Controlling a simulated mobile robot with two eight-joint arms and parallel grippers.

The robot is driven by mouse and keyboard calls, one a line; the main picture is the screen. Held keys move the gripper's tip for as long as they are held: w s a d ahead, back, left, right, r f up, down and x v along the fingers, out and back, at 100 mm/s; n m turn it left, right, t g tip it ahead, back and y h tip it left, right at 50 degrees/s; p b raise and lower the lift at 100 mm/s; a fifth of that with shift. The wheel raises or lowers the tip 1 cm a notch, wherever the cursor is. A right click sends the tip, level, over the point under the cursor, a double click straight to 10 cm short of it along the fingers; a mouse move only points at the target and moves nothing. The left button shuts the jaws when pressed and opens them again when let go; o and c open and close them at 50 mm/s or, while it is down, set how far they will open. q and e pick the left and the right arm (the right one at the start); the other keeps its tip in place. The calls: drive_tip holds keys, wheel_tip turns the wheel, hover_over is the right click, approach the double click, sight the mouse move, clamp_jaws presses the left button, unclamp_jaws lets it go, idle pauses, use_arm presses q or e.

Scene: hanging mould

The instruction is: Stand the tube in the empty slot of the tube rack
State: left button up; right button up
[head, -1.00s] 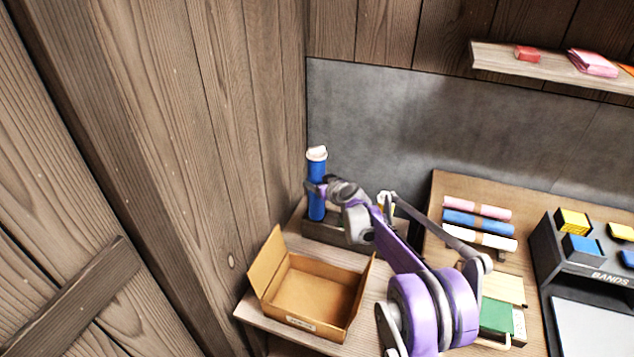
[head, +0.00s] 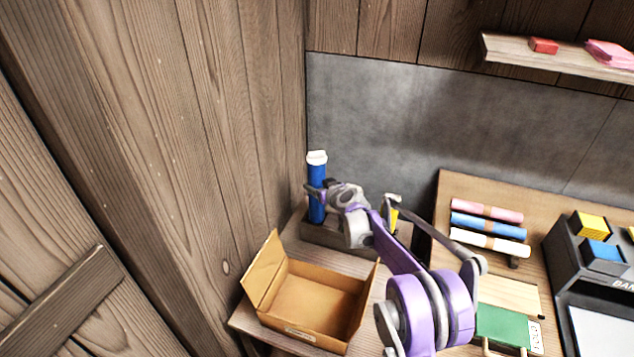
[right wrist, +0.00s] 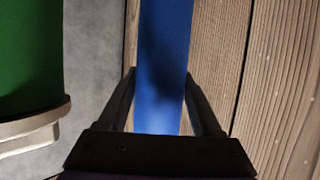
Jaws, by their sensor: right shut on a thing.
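The blue tube (head: 317,184) with a white cap stands upright at the left end of the wooden tube rack (head: 330,238). My right gripper (head: 316,190) is shut around the tube at mid-height. In the right wrist view the blue tube (right wrist: 164,70) runs between the two dark fingers (right wrist: 164,105). My arm hides most of the rack, and I cannot tell how deep the tube's lower end sits in a slot. A bit of yellow (head: 394,216) shows behind my arm at the rack's right end. A green cylinder (right wrist: 30,60) shows at the left of the wrist view. My left gripper is not in view.
An open cardboard box (head: 310,300) stands in front of the rack. The plank wall (head: 240,130) is close on the left, and a grey panel (head: 390,115) is behind. A board with rolls (head: 488,228) lies to the right.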

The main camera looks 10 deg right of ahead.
sight(321, 210)
wheel_tip(321, 210, down, 8)
drive_tip(key=b, duration=0.3)
drive_tip(key=shift+r, duration=0.25)
drive_tip(key=shift+f, duration=0.15)
idle(0.4)
drive_tip(key=shift+f, duration=0.95)
idle(1.5)
drive_tip(key=shift+s+f, duration=0.15)
drive_tip(key=shift+f, duration=0.2)
clamp_jaws()
drive_tip(key=o, duration=1.2)
unclamp_jaws()
drive_tip(key=o, duration=0.4)
drive_tip(key=shift+w+f, duration=0.1)
drive_tip(key=shift+w, duration=0.1)
